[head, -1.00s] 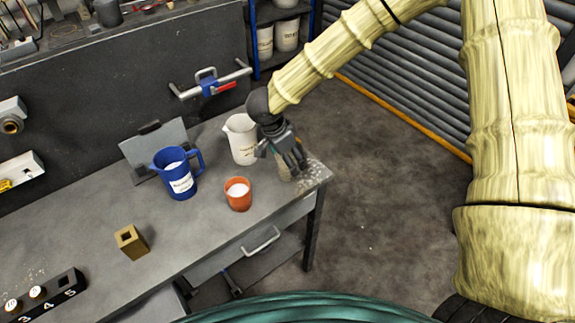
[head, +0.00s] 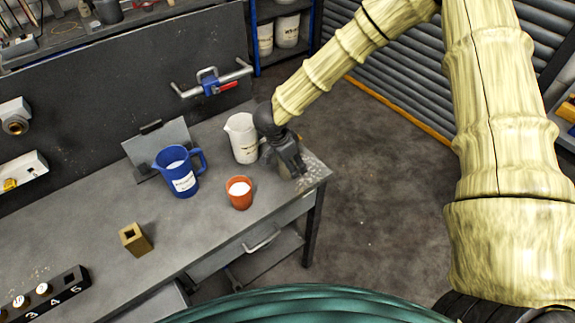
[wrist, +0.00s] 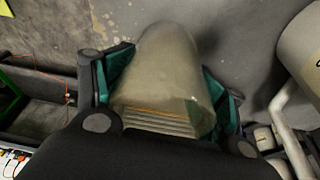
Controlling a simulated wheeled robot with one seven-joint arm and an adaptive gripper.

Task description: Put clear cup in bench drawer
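The clear cup (wrist: 165,75) shows in the wrist view as a see-through, greyish tumbler between the teal finger pads. My gripper (wrist: 168,95) has a pad against each side of it and looks shut on it. In the head view my gripper (head: 296,172) is low over the bench's right end, and it mostly hides the cup there. The bench drawer (head: 225,257) is under the bench top, below the orange cup, with a pale bar handle (head: 262,240). The drawer looks closed.
A white pitcher (head: 242,140) stands just left of my gripper. An orange cup (head: 239,193) with white contents and a blue jug (head: 178,173) stand further left. A brass block (head: 134,239) and a numbered black rack (head: 50,294) are at the left. Pale specks lie at the right corner.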

